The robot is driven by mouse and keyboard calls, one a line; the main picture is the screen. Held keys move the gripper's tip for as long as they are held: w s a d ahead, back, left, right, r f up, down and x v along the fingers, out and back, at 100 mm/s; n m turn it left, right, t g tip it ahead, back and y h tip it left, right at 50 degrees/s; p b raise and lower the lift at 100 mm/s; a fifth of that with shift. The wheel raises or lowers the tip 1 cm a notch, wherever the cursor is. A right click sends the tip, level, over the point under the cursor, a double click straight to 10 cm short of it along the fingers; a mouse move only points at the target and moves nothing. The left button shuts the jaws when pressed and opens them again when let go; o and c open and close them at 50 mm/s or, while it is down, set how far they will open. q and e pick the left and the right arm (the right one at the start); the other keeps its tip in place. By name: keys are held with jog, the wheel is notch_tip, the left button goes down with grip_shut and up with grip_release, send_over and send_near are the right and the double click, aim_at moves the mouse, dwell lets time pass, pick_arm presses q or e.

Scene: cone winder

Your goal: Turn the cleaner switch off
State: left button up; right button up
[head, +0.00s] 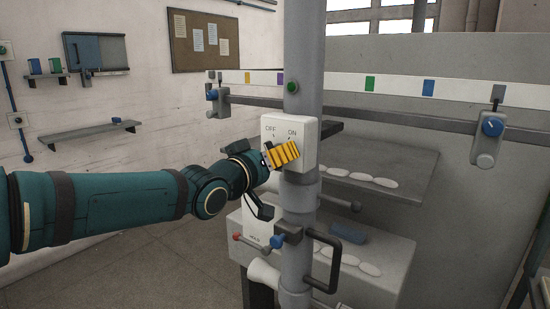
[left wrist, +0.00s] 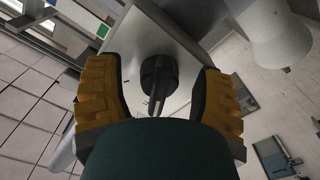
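The cleaner switch is a white box (head: 303,131) marked OFF on the left and ON on the right, fixed to a grey upright pole. My left gripper (head: 282,154) is at the front of the box, with its yellow ribbed fingers covering the knob in the head view. In the left wrist view the dark round knob (left wrist: 158,78) with a narrow lever sits between the two spread fingers of the gripper (left wrist: 160,98). A gap shows on both sides, so the fingers do not touch it. Which label the lever points to I cannot tell. My right gripper is in neither view.
The pole (head: 304,60) carries a black handle (head: 334,262) and a blue knob below the switch. A rail (head: 400,119) with hanging devices runs behind at switch height. Grey shelves (head: 405,180) with white pieces stand behind right. The floor at left is clear.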

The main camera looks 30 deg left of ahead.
pick_arm(q)
jog(key=shift+s, duration=0.15)
jog(key=s, duration=1.1)
jog(key=shift+s+a, duration=0.4)
jog(key=shift+a, duration=0.05)
